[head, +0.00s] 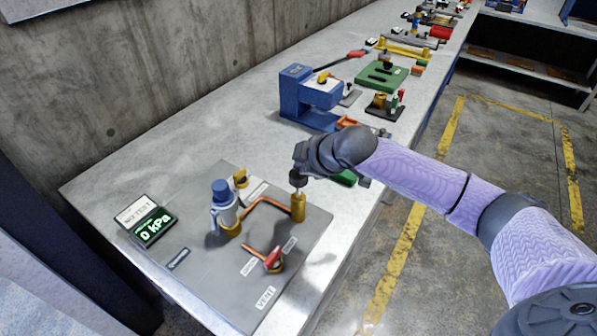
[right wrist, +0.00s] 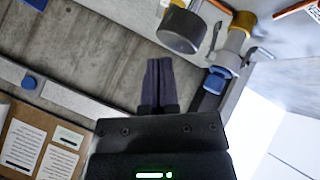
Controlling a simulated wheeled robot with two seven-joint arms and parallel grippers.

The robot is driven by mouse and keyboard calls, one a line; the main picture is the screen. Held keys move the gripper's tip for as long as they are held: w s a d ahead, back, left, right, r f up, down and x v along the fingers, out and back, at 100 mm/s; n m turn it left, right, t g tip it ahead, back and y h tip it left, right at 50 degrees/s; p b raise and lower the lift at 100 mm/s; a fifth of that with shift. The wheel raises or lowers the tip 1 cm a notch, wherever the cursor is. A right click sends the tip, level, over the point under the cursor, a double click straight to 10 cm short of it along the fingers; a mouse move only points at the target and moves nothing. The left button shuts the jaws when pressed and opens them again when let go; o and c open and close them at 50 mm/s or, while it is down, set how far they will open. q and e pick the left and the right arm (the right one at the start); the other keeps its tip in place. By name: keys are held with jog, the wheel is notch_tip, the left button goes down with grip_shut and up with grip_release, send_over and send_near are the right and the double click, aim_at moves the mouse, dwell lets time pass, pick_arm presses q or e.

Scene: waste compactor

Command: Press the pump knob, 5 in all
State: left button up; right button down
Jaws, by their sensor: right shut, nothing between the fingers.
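The pump is a brass cylinder (head: 298,207) with a thin rod and a dark knob (head: 298,179) on top, on the right of a grey panel (head: 215,285). My right gripper (head: 301,160) is dark, shut and empty, just above the knob in the head view. In the right wrist view the shut fingers (right wrist: 160,65) point up the picture, and the dark round knob (right wrist: 180,30) lies just beyond their tips. I cannot tell whether they touch. The display (head: 152,227) reads 0 kPa, with a NO TEST label above it. My left gripper is not in view.
A blue-capped valve unit (head: 224,208) stands left of the pump, joined by a copper pipe (head: 265,203). A red-handled vent valve (head: 273,261) sits in front. A blue press (head: 308,95) and other fixtures stand farther along the bench. Floor right of the bench is clear.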

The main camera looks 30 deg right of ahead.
jog(key=shift+f, duration=0.3)
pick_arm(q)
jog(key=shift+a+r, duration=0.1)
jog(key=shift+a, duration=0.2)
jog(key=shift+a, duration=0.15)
